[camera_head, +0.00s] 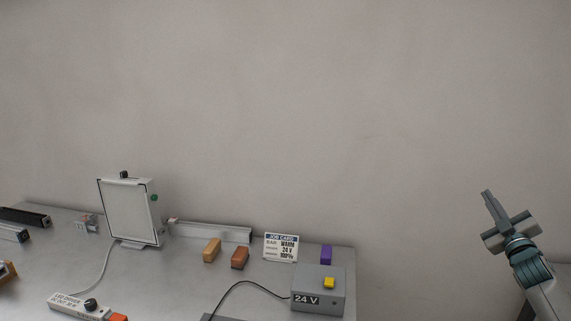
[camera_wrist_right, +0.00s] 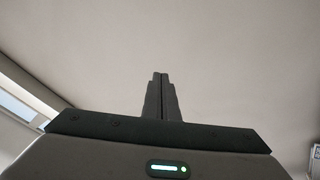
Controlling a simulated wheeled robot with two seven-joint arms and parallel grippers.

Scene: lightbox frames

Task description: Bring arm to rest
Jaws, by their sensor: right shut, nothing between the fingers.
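My right gripper (camera_head: 488,197) is raised at the right of the head view, beyond the table's right edge and in front of the bare wall. Its fingers point up and lie together with nothing between them. In the right wrist view the shut fingers (camera_wrist_right: 160,78) show against a plain pale surface. My left gripper is in neither view.
The grey table (camera_head: 180,285) holds a lightbox panel (camera_head: 130,212), a job card (camera_head: 281,247), a grey 24 V box (camera_head: 318,283) with a yellow button, a driver box (camera_head: 77,305), and orange and brown blocks (camera_head: 211,250). The space around the right gripper is clear.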

